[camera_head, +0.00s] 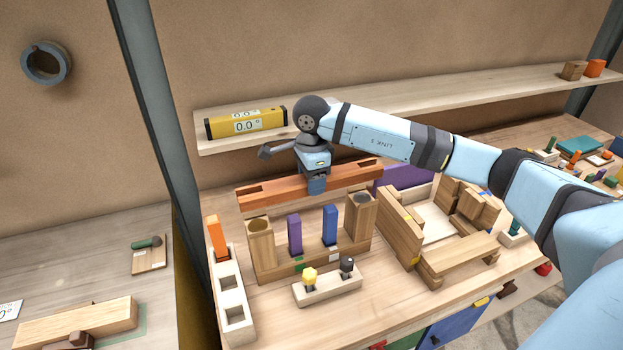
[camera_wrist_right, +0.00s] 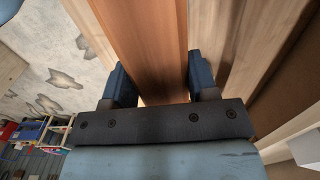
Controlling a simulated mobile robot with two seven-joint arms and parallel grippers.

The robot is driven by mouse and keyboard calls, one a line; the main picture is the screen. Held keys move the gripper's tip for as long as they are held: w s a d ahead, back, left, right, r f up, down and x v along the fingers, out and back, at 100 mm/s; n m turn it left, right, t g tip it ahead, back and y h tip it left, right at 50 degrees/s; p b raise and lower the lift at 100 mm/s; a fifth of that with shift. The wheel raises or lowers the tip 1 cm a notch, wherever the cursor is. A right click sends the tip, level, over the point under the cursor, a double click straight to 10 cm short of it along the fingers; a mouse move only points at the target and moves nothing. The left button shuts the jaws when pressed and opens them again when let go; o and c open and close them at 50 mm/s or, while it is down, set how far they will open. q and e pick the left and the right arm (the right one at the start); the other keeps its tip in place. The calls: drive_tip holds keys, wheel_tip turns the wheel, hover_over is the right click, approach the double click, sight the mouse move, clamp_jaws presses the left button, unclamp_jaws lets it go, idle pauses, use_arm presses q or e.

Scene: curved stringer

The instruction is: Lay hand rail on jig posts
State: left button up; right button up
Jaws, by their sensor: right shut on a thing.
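The hand rail (camera_head: 348,181) is a long reddish-brown wooden bar with a dark slot near each end. It lies level across the back of the bench in the head view, behind the jig. My right gripper (camera_head: 316,185) is shut on the rail near its middle. The right wrist view shows the rail (camera_wrist_right: 150,40) between the two blue fingers (camera_wrist_right: 157,78). The jig has a left wooden post (camera_head: 261,245) and a right wooden post (camera_head: 358,218), both with round holes on top. Whether the rail touches anything beneath is hidden. My left gripper is not in view.
A purple block (camera_head: 294,236) and a blue block (camera_head: 330,226) stand between the posts. A holder (camera_head: 328,288) with yellow and black knobs is in front. A slotted rack (camera_head: 232,292) is left, a wooden frame (camera_head: 400,236) right. A shelf with a yellow level (camera_head: 246,122) is behind.

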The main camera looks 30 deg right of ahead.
wheel_tip(320, 180, down, 3)
drive_tip(key=shift+r+b, duration=0.1)
drive_tip(key=shift+b, duration=0.85)
wheel_tip(320, 180, down, 2)
drive_tip(key=shift+f+b, duration=0.1)
drive_tip(key=shift+b, duration=0.6)
drive_tip(key=shift+b, duration=0.55)
idle(0.4)
drive_tip(key=shift+f+b, duration=1)
drive_tip(key=shift+f, duration=0.25)
drive_tip(key=o, duration=1.2)
